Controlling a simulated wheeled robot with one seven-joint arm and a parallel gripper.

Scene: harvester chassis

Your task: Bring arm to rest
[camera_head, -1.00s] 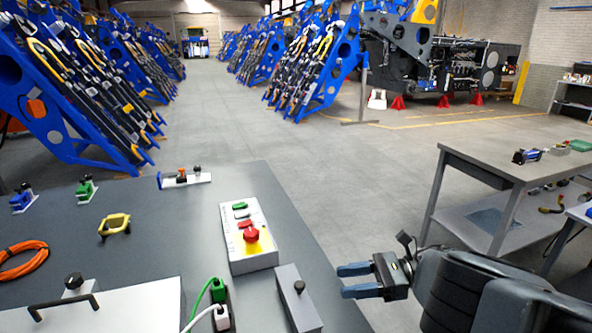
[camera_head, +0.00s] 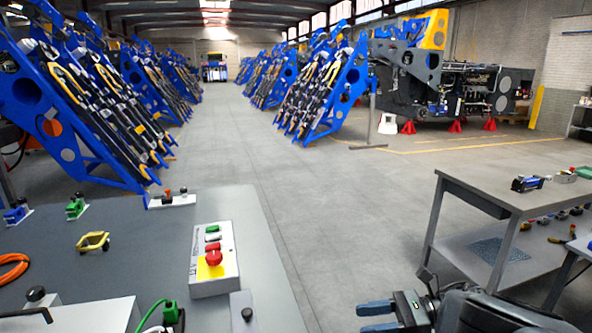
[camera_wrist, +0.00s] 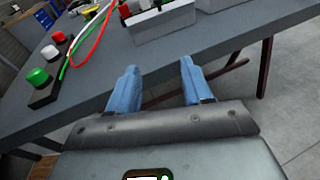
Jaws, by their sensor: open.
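My gripper (camera_head: 378,317) is at the bottom of the head view, right of the grey table (camera_head: 262,262), over the open floor. Its two blue fingers are apart with nothing between them. In the wrist view my gripper (camera_wrist: 160,85) also shows open, with the table edge and floor beyond the fingertips. My dark forearm runs to the lower right corner of the head view.
On the table stand a control box (camera_head: 214,262) with a red button, a yellow bracket (camera_head: 93,242) and an orange cable (camera_head: 12,268). A grey workbench (camera_head: 490,190) stands at right. Blue racks (camera_head: 75,120) line the left. The middle aisle is clear.

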